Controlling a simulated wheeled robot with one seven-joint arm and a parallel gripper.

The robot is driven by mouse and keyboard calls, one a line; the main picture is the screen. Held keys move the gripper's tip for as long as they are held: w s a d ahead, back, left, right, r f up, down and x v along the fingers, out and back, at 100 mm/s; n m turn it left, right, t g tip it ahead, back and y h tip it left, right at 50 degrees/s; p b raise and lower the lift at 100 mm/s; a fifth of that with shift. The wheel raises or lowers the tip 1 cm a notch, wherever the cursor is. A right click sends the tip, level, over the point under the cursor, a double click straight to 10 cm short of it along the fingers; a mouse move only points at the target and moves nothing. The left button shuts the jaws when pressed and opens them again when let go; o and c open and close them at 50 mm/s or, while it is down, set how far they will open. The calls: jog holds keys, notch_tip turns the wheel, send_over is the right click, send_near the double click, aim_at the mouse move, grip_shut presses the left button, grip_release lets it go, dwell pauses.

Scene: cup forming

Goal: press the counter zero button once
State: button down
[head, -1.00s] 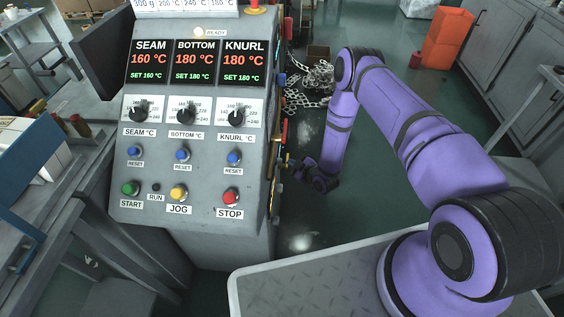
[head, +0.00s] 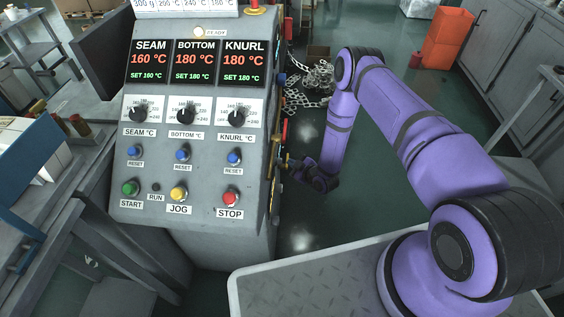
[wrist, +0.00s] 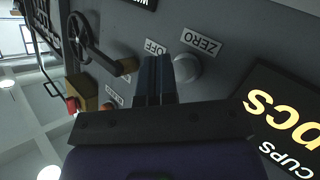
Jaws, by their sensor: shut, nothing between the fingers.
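In the wrist view the zero button (wrist: 187,69) is a round pale grey button on a dark grey panel, beside a white ZERO label (wrist: 200,41). My gripper (wrist: 155,72) is shut and empty. Its dark fingertips point at the panel just left of the button and seem to overlap its left edge. I cannot tell whether they touch it. The counter display (wrist: 288,118), with yellow "PCS" and white "CUPS" lettering, is at the right. In the head view my gripper (head: 289,162) is at the right side of the control cabinet, and the zero button is hidden.
The cabinet front (head: 200,215) carries heater displays, knobs, and START, JOG and STOP buttons. Open floor (head: 310,225) lies right of the cabinet.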

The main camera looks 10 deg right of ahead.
jog(key=shift+w+a, duration=0.15)
jog(key=shift+a, duration=0.25)
jog(key=shift+w+a, duration=0.15)
jog(key=shift+a, duration=0.35)
dwell(0.9)
dwell(0.4)
jog(key=shift+s+d, duration=0.3)
jog(key=shift+d, duration=0.6)
jog(key=d, duration=0.1)
jog(key=s+d, duration=0.1)
jog(key=d, duration=0.2)
jog(key=shift+s+d, duration=0.25)
jog(key=shift+d, duration=0.1)
dwell(0.6)
